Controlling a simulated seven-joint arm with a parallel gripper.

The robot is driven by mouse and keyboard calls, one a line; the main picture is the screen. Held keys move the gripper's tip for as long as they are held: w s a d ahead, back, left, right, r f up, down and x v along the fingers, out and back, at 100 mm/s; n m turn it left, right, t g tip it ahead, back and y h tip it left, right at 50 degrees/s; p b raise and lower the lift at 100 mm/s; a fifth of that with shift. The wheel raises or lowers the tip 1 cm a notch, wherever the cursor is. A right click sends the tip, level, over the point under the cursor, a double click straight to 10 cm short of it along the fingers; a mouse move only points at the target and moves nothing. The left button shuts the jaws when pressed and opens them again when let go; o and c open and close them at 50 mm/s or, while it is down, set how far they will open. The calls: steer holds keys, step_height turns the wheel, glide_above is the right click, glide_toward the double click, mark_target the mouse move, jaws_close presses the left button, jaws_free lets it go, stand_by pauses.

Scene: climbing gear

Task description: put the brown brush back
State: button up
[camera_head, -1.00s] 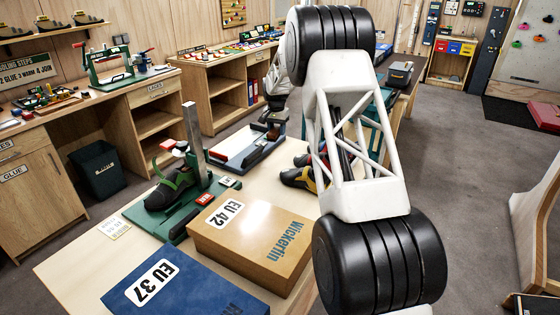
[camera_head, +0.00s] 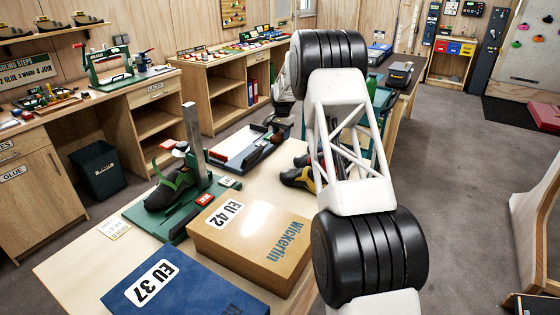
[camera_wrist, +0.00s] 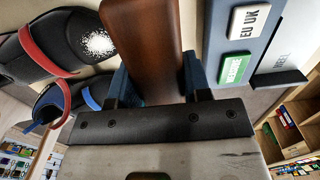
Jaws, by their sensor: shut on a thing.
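The brown brush (camera_wrist: 152,35) shows in the wrist view as a smooth brown wooden block. It stands between the blue-lined fingers of my gripper (camera_wrist: 156,85), which is shut on it. The brush's far end runs out of the top of the picture, and its bristles are not visible. In the head view my own arm crosses the middle, and I cannot make out the brush there. A black shoe with a red strap (camera_wrist: 60,50) and a white powdery patch on it lies left of the brush in the wrist view.
A grey-blue sizing device with an EU UK label (camera_wrist: 250,22) is right of the brush; it also stands on the table (camera_head: 245,148). Shoes (camera_head: 298,176), a green stand holding a shoe (camera_head: 172,190), a brown EU 42 box (camera_head: 250,235) and a blue EU 37 box (camera_head: 180,285) crowd the table.

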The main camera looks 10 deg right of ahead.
glide_above(281, 158)
steer(key=shift+s+f, duration=0.1)
steer(key=shift+f, duration=3)
steer(key=shift+f, duration=1.9)
steer(key=shift+f, duration=0.15)
steer(key=o, duration=0.9)
steer(key=r, duration=1.2)
steer(key=shift+d+r, duration=0.15)
steer(key=shift+d, duration=0.05)
